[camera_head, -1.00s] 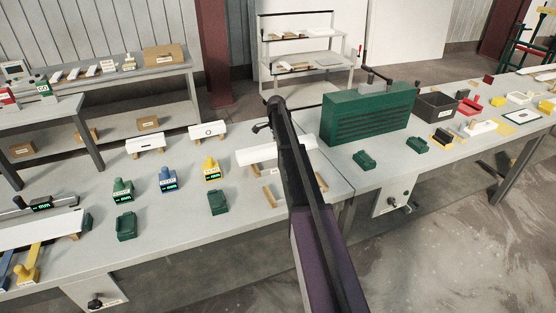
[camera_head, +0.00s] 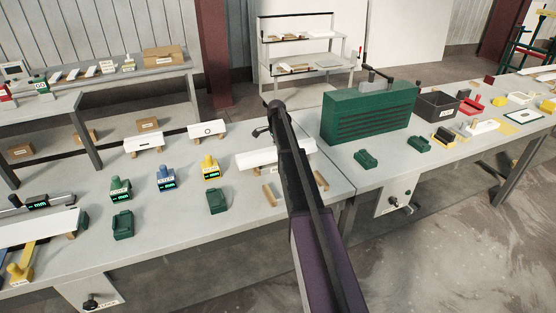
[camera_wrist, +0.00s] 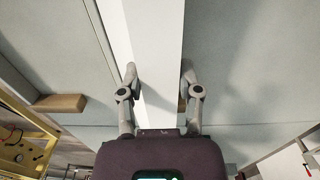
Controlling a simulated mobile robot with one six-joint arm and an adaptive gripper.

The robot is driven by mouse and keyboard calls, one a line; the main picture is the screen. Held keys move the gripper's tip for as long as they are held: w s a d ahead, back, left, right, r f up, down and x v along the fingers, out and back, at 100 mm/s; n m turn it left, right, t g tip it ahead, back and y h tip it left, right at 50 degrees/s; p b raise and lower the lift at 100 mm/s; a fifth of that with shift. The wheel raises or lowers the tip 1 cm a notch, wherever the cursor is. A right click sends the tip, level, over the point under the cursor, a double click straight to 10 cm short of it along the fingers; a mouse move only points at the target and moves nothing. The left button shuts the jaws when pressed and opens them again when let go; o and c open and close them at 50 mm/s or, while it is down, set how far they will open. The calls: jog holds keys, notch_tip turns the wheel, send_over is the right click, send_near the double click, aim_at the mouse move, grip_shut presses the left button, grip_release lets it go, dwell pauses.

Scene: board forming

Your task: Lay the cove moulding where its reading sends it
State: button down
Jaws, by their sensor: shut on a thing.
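A long white moulding (camera_head: 257,158) lies across the right part of the near bench, partly hidden behind my arm. In the wrist view the white moulding (camera_wrist: 155,50) runs between the two fingers of my gripper (camera_wrist: 160,90), which is shut on it. Its cove profile cannot be made out. A wooden block (camera_wrist: 60,103) lies to its left there.
Two white marked pieces (camera_head: 143,143) (camera_head: 208,130) rest on wooden blocks at the bench's back. Dark green holders (camera_head: 122,225) (camera_head: 217,201) stand in front. A large green box (camera_head: 368,112) stands right. Another white length (camera_head: 38,228) lies far left. Bare bench surface (camera_head: 175,225) lies between.

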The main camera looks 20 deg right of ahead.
jog(key=shift+f, duration=0.3)
dwell(0.6)
jog(key=shift+c, duration=1)
grip_release()
jog(key=shift+o, duration=1)
jog(key=shift+r, duration=0.15)
notch_tip(320, 180, up, 8)
jog(key=p, duration=0.8)
jog(key=shift+r, duration=0.1)
jog(key=shift+a+r+p, duration=0.1)
jog(key=shift+r+p, duration=0.2)
jog(key=s+a, duration=0.3)
jog(key=a, duration=1.1)
jog(key=s+a+b, duration=0.1)
jog(key=s+a, duration=0.3)
jog(key=a, duration=1)
jog(key=shift+s+f, duration=0.15)
jog(key=shift+f, duration=0.3)
